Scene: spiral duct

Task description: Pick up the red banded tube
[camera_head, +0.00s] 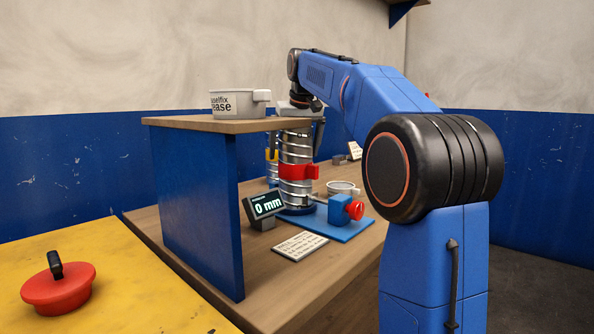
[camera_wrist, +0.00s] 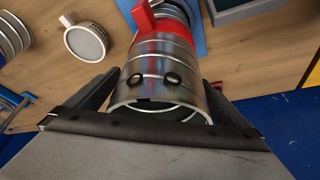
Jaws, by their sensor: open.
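The red banded tube (camera_head: 296,148) is a ribbed metal spiral duct standing upright on the bench, with a red band and a projecting red tab around its middle. My gripper (camera_head: 296,152) is above it, pointing down, with one finger on each side of its upper part. In the wrist view the tube (camera_wrist: 165,68) rises between the open fingers of my gripper (camera_wrist: 162,80), its open top rim close to the palm. Two dark round spots show on its side. I cannot tell whether either finger touches the tube.
A yellow-banded tube (camera_head: 271,156) stands just behind. A blue plate (camera_head: 340,231) with a red-knobbed block, a "0 mm" display (camera_head: 265,206), a card (camera_head: 300,246) and a grey cup (camera_head: 343,188) surround the base. A raised shelf (camera_head: 190,124) bearing a grease pot (camera_head: 236,103) is close on the left.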

